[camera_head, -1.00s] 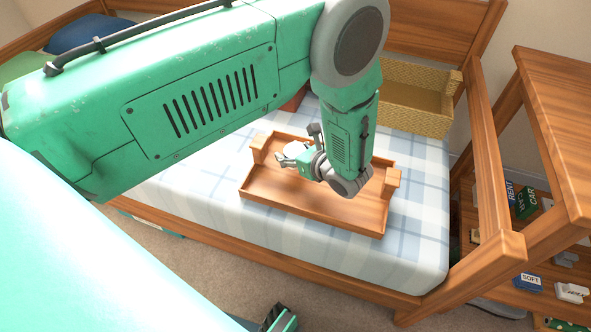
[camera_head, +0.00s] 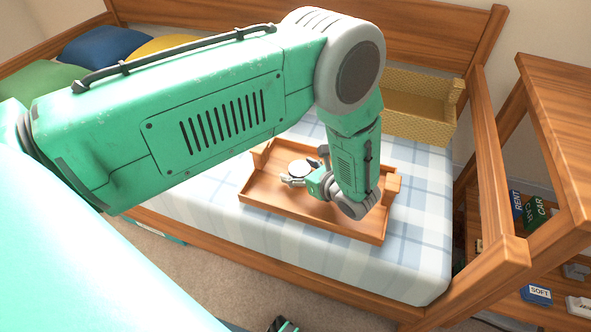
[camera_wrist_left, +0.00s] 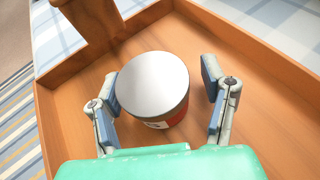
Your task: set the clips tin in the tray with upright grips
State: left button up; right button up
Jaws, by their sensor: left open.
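The clips tin (camera_head: 299,168) is a round tin with a plain pale lid. In the left wrist view the tin (camera_wrist_left: 152,85) shows a bit of red and white label and stands upright on the tray floor. The wooden tray (camera_head: 310,219) lies on the bed, with upright grips at its left end (camera_head: 260,156) and right end (camera_head: 390,184). My left gripper (camera_head: 303,167) is open around the tin, one finger on each side. In the left wrist view the gripper (camera_wrist_left: 160,80) shows gaps beside the tin. The tin's lower side is partly hidden.
A woven yellow basket (camera_head: 415,108) stands behind the tray on the bed. A wooden bed rail (camera_head: 487,150) and a shelf unit (camera_head: 560,110) with small boxes are at the right. Pillows (camera_head: 105,47) lie at the back left.

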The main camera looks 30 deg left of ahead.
pick_arm(q)
jog(key=shift+p+v, duration=0.3)
jog(key=shift+v, duration=0.7)
jog(key=p+v, duration=0.2)
jog(key=v, duration=0.3)
jog(key=shift+s+r, duration=0.15)
jog(key=shift+s, duration=0.1)
jog(key=p+v, duration=0.1)
jog(key=v, duration=0.3)
jog(key=shift+w+d, duration=0.15)
jog(key=shift+d, duration=0.4)
jog(key=shift+a, duration=0.5)
pick_arm(e)
jog(key=r, duration=0.3)
jog(key=shift+a+r, duration=0.25)
jog(key=shift+r, duration=0.05)
pick_arm(q)
jog(key=shift+d, duration=0.15)
pick_arm(e)
jog(key=shift+d, duration=0.1)
